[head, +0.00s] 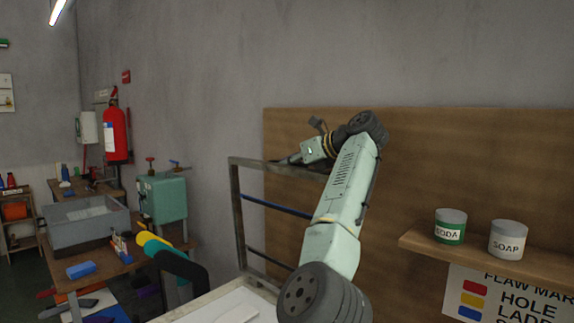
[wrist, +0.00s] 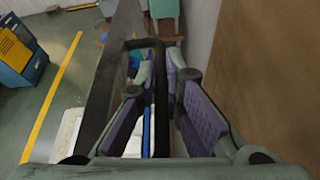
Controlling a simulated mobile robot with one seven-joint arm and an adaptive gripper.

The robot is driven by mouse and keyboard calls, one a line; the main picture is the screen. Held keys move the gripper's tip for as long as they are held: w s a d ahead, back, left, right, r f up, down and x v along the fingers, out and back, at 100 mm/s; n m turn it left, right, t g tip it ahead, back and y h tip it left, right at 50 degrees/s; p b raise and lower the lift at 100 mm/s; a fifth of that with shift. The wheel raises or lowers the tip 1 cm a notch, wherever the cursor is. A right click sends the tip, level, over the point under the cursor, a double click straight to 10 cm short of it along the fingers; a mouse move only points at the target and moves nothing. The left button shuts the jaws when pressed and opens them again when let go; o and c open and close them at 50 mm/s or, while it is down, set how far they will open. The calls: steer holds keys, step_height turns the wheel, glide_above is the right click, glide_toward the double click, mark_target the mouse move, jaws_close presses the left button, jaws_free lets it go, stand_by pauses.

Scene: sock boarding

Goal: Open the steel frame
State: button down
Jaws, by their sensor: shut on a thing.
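The steel frame (head: 236,205) stands upright in the head view, tilted up above a pale bed (head: 235,305), with blue bars across it. My gripper (head: 287,160) is at its top bar. In the wrist view the steel frame (wrist: 113,75) runs away from me, and my gripper (wrist: 160,88) has its purple pads on either side of a dark bar of it. My gripper is shut on the frame. The exact contact is partly hidden by the fingers, and my arm covers the frame's right part in the head view.
A wooden board backs the frame closely. A shelf at right holds a SODA tin (head: 450,226) and a SOAP tin (head: 507,240). Coloured paddle shapes (head: 155,245) stand left of the frame. A grey basin (head: 88,225) is on a bench farther left. A blue cabinet (wrist: 20,52) stands beyond open floor.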

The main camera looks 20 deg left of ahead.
steer(key=c, duration=2)
jaws_free()
steer(key=v, duration=1.2)
